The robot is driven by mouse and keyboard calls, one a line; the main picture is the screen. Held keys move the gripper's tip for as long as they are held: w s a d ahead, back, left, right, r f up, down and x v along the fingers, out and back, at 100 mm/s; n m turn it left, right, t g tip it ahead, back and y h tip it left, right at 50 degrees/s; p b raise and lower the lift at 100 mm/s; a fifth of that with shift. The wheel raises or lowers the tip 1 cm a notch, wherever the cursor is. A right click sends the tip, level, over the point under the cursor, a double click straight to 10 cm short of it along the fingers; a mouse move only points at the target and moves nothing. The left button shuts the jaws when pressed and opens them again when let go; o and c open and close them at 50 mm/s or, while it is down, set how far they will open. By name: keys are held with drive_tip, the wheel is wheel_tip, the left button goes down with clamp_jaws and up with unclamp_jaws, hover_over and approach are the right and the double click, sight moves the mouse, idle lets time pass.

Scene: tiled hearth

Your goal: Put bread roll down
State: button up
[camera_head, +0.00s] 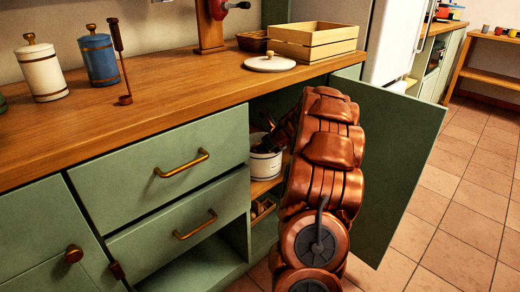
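My copper arm reaches into an open green cabinet under the wooden counter. My gripper (272,137) is small and dark at the far end of the arm, just above a white pot (265,163) on the cabinet's wooden shelf (258,188). The arm covers much of the gripper and the right side of the cabinet opening. I cannot tell whether its fingers are open or shut. I cannot make out a bread roll anywhere in the view.
The open cabinet door (400,150) stands close to the arm's right. A wooden crate (312,42), a white lid (270,63), a white canister (42,70) and a blue canister (99,60) stand on the counter (180,88). The tiled floor (465,190) at right is clear.

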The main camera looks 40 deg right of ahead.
drive_tip(key=shift+f+p, duration=0.3)
drive_tip(key=shift+f, duration=0.2)
drive_tip(key=o, duration=0.8)
drive_tip(key=shift+s, duration=0.1)
drive_tip(key=o, duration=0.5)
drive_tip(key=shift+a+f, duration=0.15)
drive_tip(key=shift+f, duration=0.15)
drive_tip(key=shift+b, duration=0.3)
drive_tip(key=shift+r, duration=0.25)
drive_tip(key=shift+w+d+r+p+v, duration=0.1)
drive_tip(key=shift+p+v, duration=0.55)
drive_tip(key=shift+v, duration=1.5)
drive_tip(key=shift+w+d+r+p+v, duration=0.15)
drive_tip(key=shift+p+v, duration=0.55)
drive_tip(key=shift+v, duration=1.45)
drive_tip(key=shift+w+a+r+p+v, duration=0.1)
drive_tip(key=shift+p+v, duration=0.55)
drive_tip(key=shift+v, duration=1.5)
